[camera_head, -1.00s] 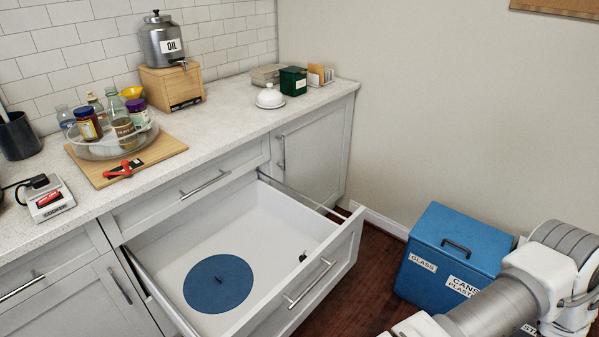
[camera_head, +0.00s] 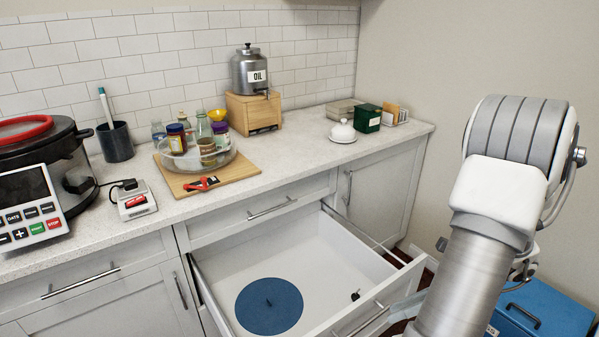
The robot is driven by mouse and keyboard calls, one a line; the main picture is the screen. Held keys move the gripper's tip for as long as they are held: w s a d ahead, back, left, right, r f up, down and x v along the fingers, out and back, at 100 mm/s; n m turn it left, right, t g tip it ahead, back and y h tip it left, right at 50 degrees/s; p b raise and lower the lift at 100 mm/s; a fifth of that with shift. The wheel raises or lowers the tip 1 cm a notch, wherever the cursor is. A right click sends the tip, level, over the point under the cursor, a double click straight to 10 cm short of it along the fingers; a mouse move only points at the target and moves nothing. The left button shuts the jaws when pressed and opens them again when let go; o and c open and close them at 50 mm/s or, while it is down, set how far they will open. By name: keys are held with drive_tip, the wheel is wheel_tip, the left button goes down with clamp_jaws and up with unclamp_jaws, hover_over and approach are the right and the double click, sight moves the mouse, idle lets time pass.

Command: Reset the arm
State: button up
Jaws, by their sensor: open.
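My arm (camera_head: 480,220) rises at the right of the head view, in front of the wall and the blue bin. Its upper link is bent over at the top. My gripper is not in this view, so its jaws cannot be seen.
An open drawer (camera_head: 330,262) juts out under the counter, holding a blue disc (camera_head: 269,306) and a small dark item (camera_head: 355,295). A blue bin (camera_head: 548,306) stands at lower right. The counter holds a cooker (camera_head: 40,165), a tray of jars (camera_head: 172,160) and an oil dispenser (camera_head: 250,72).

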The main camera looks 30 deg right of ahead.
drive_tip(key=w+a+r+n+g+h+p, duration=0.1)
drive_tip(key=w+a+r+n+h, duration=0.1)
drive_tip(key=w+a+r+n, duration=0.35)
drive_tip(key=w+a+r+n+g+h, duration=0.1)
drive_tip(key=w+a+r+n+h, duration=0.1)
drive_tip(key=a+r+n, duration=0.6)
drive_tip(key=w+a+r+n+g+h+p, duration=0.15)
drive_tip(key=w+a+r+n, duration=0.25)
drive_tip(key=a+n, duration=0.5)
drive_tip(key=s+a+r+n+t+h+p, duration=0.3)
drive_tip(key=s+r+n+p, duration=0.1)
drive_tip(key=s+r+n, duration=0.4)
drive_tip(key=shift+s+a+r+n, duration=0.15)
drive_tip(key=shift+a+r+n, duration=0.1)
drive_tip(key=shift+n, duration=0.2)
drive_tip(key=shift+d+t, duration=0.1)
drive_tip(key=shift+t, duration=0.15)
